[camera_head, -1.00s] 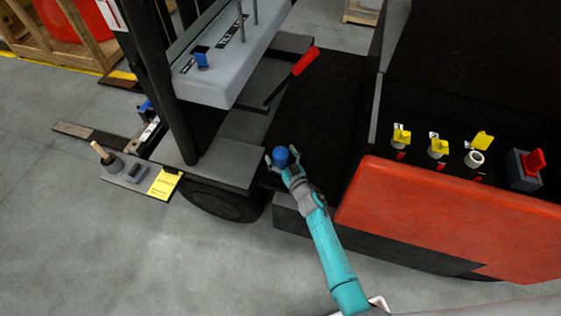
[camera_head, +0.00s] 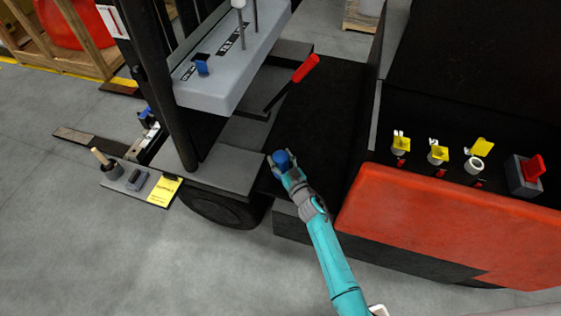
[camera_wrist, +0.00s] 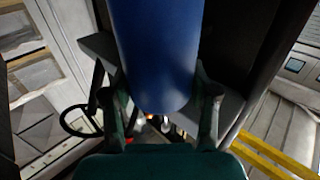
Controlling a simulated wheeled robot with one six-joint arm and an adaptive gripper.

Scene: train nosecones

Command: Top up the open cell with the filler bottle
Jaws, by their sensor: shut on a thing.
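My gripper (camera_head: 283,163) is shut on a blue filler bottle (camera_head: 281,158) and holds it above the dark floor of the forklift. In the wrist view the blue bottle (camera_wrist: 160,50) fills the space between the two fingers; its far parts run out of the picture. The open cell (camera_head: 474,165) shows a pale round opening with its yellow cap (camera_head: 480,147) tipped up behind it. It is well to the right of my gripper. Two other cells (camera_head: 400,145) (camera_head: 438,155) with yellow caps stand to its left; their caps look closed. The fill level is not visible.
A grey block with a red connector (camera_head: 528,172) stands right of the cells. The orange side panel (camera_head: 440,215) lies in front of them. A red-handled lever (camera_head: 304,70) and the grey dash (camera_head: 225,75) are behind my gripper. A side tray (camera_head: 145,183) holds a brush pot and yellow card.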

